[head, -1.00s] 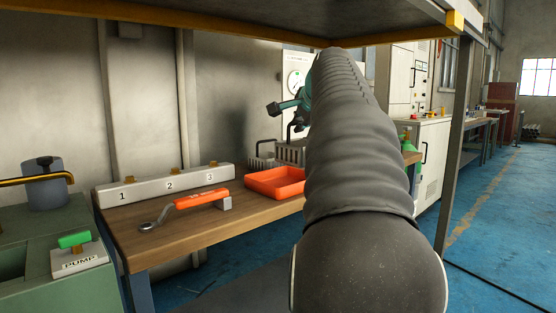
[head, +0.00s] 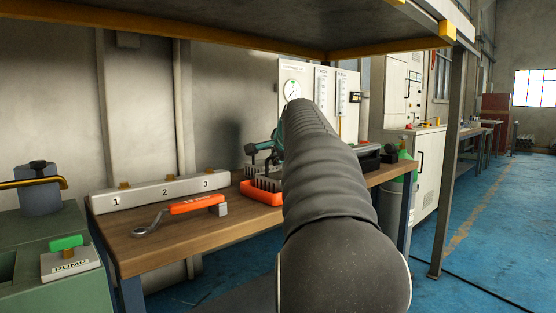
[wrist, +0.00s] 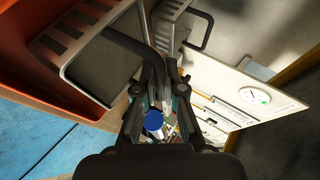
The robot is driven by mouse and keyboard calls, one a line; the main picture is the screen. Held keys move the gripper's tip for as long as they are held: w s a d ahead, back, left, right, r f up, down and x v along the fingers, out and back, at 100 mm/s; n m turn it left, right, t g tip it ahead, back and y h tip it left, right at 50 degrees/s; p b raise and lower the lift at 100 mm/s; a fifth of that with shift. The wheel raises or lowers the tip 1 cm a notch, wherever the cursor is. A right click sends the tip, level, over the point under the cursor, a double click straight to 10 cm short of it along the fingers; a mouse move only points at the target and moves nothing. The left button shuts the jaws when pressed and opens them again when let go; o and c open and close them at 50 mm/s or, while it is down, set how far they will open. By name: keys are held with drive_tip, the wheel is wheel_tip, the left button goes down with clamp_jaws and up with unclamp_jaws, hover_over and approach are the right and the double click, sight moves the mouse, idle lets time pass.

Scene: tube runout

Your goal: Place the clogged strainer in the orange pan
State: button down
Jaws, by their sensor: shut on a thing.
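The strainer (wrist: 97,62) is a grey rectangular basket with a dark filled face and a black handle. My gripper (wrist: 160,80) is shut on its handle in the wrist view. The orange pan (wrist: 28,62) lies at the left there, and the basket overlaps it. In the head view, a grey basket (head: 268,183) shows at the orange pan (head: 262,198), whose right part is hidden by my arm. I cannot tell whether the basket touches the pan floor.
A second grey basket with a black handle (wrist: 178,18) stands beside the pan. The wooden bench (head: 160,244) also bears a numbered block (head: 165,191) and an orange-handled wrench (head: 196,204). A shelf (head: 260,30) hangs above. A gauge panel (head: 294,76) stands behind.

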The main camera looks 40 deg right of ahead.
drive_tip(key=c, duration=1.3)
unclamp_jaws()
drive_tip(key=shift+r, duration=0.15)
drive_tip(key=v, duration=1.2)
drive_tip(key=shift+p, duration=0.3)
